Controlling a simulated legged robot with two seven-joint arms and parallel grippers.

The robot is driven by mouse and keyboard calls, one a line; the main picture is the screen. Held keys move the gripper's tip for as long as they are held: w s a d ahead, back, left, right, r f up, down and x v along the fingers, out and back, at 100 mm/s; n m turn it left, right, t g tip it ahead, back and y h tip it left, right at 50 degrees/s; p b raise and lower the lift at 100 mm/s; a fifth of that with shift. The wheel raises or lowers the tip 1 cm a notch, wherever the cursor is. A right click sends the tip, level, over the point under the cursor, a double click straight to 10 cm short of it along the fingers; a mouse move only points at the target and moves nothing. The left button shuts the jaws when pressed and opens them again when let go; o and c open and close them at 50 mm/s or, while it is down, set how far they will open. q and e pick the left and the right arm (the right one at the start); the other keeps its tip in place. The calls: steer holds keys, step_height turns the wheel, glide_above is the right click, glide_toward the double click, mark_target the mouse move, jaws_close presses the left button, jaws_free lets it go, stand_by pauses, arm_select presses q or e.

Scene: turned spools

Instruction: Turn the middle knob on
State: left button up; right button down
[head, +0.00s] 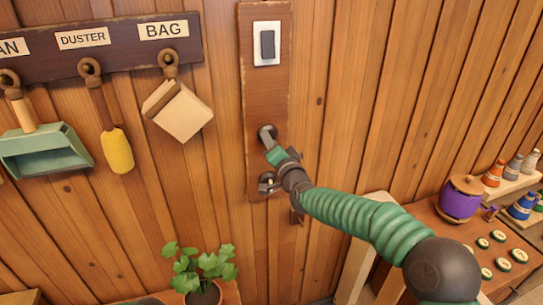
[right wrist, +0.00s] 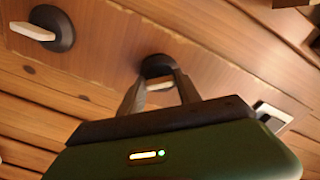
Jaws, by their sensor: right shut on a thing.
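A brown wooden board (head: 267,90) on the plank wall carries a column of fittings. The middle knob (head: 267,130) has a dark round base. In the right wrist view its dark base and pale handle (right wrist: 157,66) show between my fingers. My right gripper (head: 273,145) is shut on this knob, its fingers on either side of the handle. How far the handle is turned is hard to tell behind the fingers. A lower knob (head: 267,183) is partly beside my wrist; its pale handle also shows in the right wrist view (right wrist: 32,32).
A rocker switch on a white plate (head: 267,43) tops the board. A rack (head: 110,45) at left holds a dustpan (head: 45,150), a duster (head: 117,150) and a bag (head: 180,110). A potted plant (head: 203,270) stands below. A purple pot (head: 460,198) sits at right.

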steer(key=shift+f+m+b, duration=0.15)
steer(key=shift+m+b, duration=3.35)
steer(key=shift+m, duration=0.1)
steer(key=c, duration=1.2)
jaws_free()
steer(key=o, duration=0.4)
steer(key=shift+d, duration=0.1)
steer(key=shift+c, duration=0.2)
